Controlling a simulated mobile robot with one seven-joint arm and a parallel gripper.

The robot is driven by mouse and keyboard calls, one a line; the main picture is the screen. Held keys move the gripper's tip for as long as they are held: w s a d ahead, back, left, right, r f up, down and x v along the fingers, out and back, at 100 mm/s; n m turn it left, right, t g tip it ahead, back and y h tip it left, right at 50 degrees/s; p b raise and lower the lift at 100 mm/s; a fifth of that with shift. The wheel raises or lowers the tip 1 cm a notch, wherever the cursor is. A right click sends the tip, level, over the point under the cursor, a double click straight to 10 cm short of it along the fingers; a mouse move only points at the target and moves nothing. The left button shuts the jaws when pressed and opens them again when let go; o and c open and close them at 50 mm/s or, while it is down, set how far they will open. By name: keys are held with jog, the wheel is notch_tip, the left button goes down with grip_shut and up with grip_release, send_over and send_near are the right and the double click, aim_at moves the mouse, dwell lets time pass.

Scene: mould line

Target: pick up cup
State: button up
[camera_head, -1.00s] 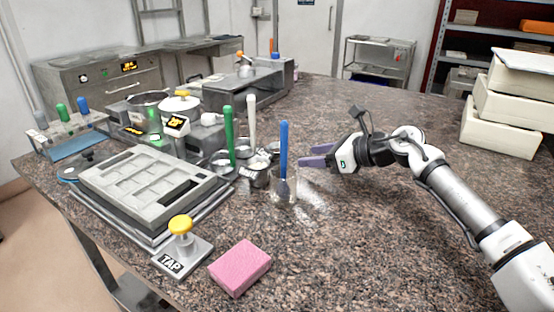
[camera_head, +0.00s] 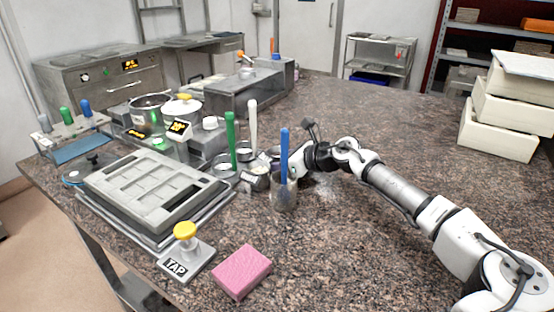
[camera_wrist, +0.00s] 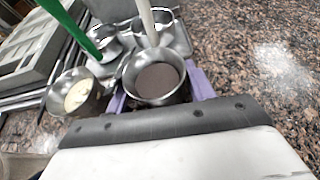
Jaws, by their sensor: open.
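In the wrist view, a metal cup (camera_wrist: 154,92) with dark brown contents sits between the two purple fingers of my gripper (camera_wrist: 160,88). The fingers are open, one on each side of the cup; contact cannot be told. A second metal cup (camera_wrist: 79,95) with pale cream contents stands just left of it. A metal cup (camera_head: 256,180) shows just left of the beaker.
Green (camera_head: 231,140) and white (camera_head: 252,125) handles stand upright beside the cups. A grey mould (camera_head: 150,190), the TAP block (camera_head: 187,258) and a pink sponge (camera_head: 242,272) lie nearer. White boxes (camera_head: 497,130) are stacked at right. The counter (camera_head: 400,140) right of my arm is mostly clear.

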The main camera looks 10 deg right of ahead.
jog(key=c, duration=0.8)
notch_tip(320, 180, up, 15)
jog(key=shift+r+p, duration=0.1)
jog(key=shift+p, duration=0.6)
jog(key=shift+c, duration=0.2)
